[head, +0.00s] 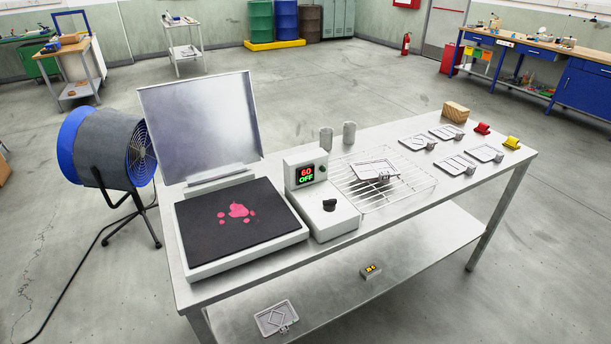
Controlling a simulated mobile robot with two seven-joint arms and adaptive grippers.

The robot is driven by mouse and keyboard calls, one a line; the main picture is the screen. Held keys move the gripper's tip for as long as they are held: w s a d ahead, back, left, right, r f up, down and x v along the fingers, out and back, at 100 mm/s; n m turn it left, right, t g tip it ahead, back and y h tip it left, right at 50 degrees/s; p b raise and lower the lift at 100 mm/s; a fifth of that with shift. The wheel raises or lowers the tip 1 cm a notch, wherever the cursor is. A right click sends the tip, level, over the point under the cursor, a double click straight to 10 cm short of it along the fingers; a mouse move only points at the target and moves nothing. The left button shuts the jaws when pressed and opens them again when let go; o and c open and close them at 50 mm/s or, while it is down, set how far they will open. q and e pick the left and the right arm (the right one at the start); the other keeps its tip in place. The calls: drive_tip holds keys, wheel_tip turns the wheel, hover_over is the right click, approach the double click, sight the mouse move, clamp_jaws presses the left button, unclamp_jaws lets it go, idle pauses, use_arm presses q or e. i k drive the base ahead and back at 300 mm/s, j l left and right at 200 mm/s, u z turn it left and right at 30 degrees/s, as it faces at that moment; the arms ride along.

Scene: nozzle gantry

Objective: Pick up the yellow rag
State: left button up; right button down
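A small crumpled yellow thing (512,143), which looks like the yellow rag, lies on the table top (330,262) near its far right end. A similar red one (482,128) lies just to its left and a little farther back. Nothing covers the yellow one. Neither of my grippers shows in the head view.
Several flat metal frames (486,153) lie left of the yellow thing, and a wooden block (456,112) stands behind them. A wire rack (420,186), a control box (318,194) reading 60 OFF and an open-lidded press (245,252) fill the rest.

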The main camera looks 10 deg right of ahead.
sight(510, 143)
drive_tip(key=z, duration=1.55)
drive_tip(key=u, duration=1.35)
drive_tip(key=z, duration=1.3)
drive_tip(key=u, duration=0.1)
